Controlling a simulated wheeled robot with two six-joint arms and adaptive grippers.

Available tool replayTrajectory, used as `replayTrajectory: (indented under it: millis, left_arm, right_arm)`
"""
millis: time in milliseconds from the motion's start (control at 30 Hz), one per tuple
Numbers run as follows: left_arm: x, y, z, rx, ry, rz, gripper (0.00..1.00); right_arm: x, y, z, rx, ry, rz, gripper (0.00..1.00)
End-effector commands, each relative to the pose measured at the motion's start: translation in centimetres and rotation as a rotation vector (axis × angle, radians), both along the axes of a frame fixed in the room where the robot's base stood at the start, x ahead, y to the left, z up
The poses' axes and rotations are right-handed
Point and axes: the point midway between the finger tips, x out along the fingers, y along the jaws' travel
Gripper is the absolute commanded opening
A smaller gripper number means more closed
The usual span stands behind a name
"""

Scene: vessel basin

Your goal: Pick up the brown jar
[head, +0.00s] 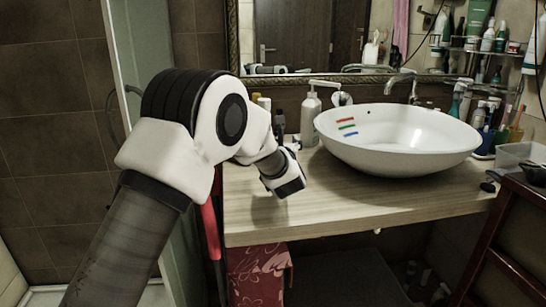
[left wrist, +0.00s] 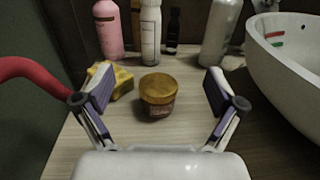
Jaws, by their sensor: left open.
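The brown jar (left wrist: 158,95) stands upright on the wooden counter in the left wrist view. It is short and round with a golden-brown lid. My left gripper (left wrist: 158,92) is open, with one finger on either side of the jar in the picture. A gap shows between the jar and each finger, and nothing is held. In the head view my left gripper (head: 290,186) hangs over the left part of the counter. The jar cannot be made out in the head view, where my arm blocks that area. My right gripper is not in view.
A yellow sponge (left wrist: 122,82) lies just left of the jar, close to the left finger. A pink bottle (left wrist: 107,30), a white bottle (left wrist: 151,32) and a grey bottle (left wrist: 221,32) stand behind. The white basin (head: 400,140) is to the right. The counter's front right (head: 400,207) is clear.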

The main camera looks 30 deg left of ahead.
Motion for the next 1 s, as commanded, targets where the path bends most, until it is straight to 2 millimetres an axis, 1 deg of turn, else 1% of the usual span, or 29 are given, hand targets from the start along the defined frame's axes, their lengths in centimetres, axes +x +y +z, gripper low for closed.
replayTrajectory:
  millis: [33,100,200,267,300,467,600,700,800,967,1000]
  left_arm:
    - [0.0,0.0,-1.4,0.0,0.004,0.0,0.95]
    - [0.0,0.0,-3.3,0.001,0.006,0.0,0.95]
    - [0.0,0.0,-5.8,0.001,0.004,0.0,0.95]
    - [0.1,0.0,-6.7,0.001,0.003,-0.001,0.95]
    - [0.7,0.5,-6.3,-0.001,-0.002,0.0,0.95]
    - [2.2,1.5,-6.3,-0.001,-0.001,0.001,0.95]
    - [4.4,3.0,-6.3,-0.002,-0.001,0.002,0.95]
    - [5.8,3.7,-6.3,-0.001,-0.001,0.001,0.95]
    - [6.3,4.0,-6.3,0.001,0.001,0.0,0.95]
    - [6.3,4.0,-6.3,0.002,0.001,-0.001,0.95]
    - [6.3,4.0,-6.3,0.002,0.001,-0.001,0.8]
  right_arm:
    - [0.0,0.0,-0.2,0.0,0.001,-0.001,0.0]
    - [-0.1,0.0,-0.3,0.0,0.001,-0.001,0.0]
    - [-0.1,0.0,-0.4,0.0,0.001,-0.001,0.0]
    - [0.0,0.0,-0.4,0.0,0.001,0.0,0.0]
    - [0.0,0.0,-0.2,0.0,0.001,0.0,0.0]
    - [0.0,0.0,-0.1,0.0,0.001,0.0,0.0]
    - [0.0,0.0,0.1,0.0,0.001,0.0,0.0]
    - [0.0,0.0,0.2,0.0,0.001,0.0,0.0]
    - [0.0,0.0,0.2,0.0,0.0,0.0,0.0]
    - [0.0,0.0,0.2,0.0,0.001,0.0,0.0]
    - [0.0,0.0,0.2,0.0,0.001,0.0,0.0]
